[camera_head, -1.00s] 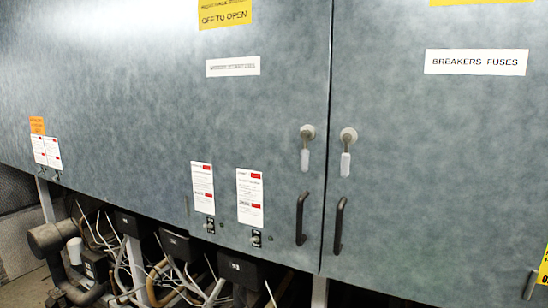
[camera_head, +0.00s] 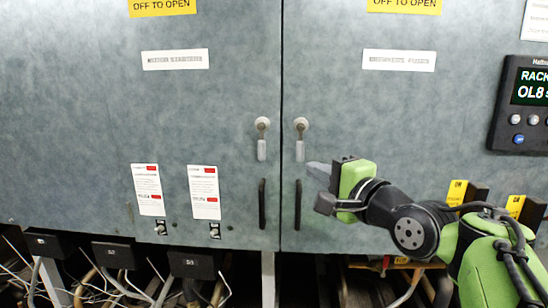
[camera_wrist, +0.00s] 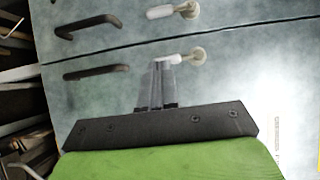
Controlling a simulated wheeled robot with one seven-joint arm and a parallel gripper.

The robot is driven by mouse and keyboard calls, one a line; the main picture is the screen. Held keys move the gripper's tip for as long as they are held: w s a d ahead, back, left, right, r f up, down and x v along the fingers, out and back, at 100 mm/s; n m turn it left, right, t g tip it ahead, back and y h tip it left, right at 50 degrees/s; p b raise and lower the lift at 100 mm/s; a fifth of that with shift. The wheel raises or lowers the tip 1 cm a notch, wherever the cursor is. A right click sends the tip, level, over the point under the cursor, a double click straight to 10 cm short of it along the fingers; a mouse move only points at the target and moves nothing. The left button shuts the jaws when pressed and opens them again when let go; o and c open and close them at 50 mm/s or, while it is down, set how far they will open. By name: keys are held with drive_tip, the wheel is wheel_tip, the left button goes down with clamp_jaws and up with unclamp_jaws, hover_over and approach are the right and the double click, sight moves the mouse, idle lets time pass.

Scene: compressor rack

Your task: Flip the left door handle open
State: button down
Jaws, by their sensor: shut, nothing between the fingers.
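The left door handle (camera_head: 262,150) is a pale grey lever hanging straight down from a round white knob near the left door's inner edge. In the wrist view it shows at the top (camera_wrist: 160,12). A matching right door handle (camera_head: 300,150) hangs on the right door. In the wrist view its knob (camera_wrist: 197,54) shows, and my fingers partly cover its lever. My gripper (camera_head: 312,168) is shut and empty, in front of the right door, just right of the right handle. It also shows in the wrist view (camera_wrist: 158,68). I cannot tell whether it touches the right handle.
Black pull bars on the left door (camera_head: 262,204) and right door (camera_head: 297,204) hang below the levers. A dark display panel (camera_head: 530,105) is at the right. Pipes and cables lie below the doors. The space before the left door is clear.

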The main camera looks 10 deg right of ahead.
drive_tip(key=p, duration=0.2)
approach(277, 158)
drive_tip(key=w, duration=0.1)
drive_tip(key=w+r, duration=0.1)
drive_tip(key=w, duration=0.1)
drive_tip(key=shift+w+a+r, duration=0.15)
drive_tip(key=shift+a+r, duration=0.05)
drive_tip(key=shift+r, duration=0.15)
drive_tip(key=w+a, duration=0.2)
drive_tip(key=a, duration=0.1)
drive_tip(key=shift+a, duration=0.1)
drive_tip(key=shift+w+a, duration=0.1)
drive_tip(key=shift+a, duration=0.1)
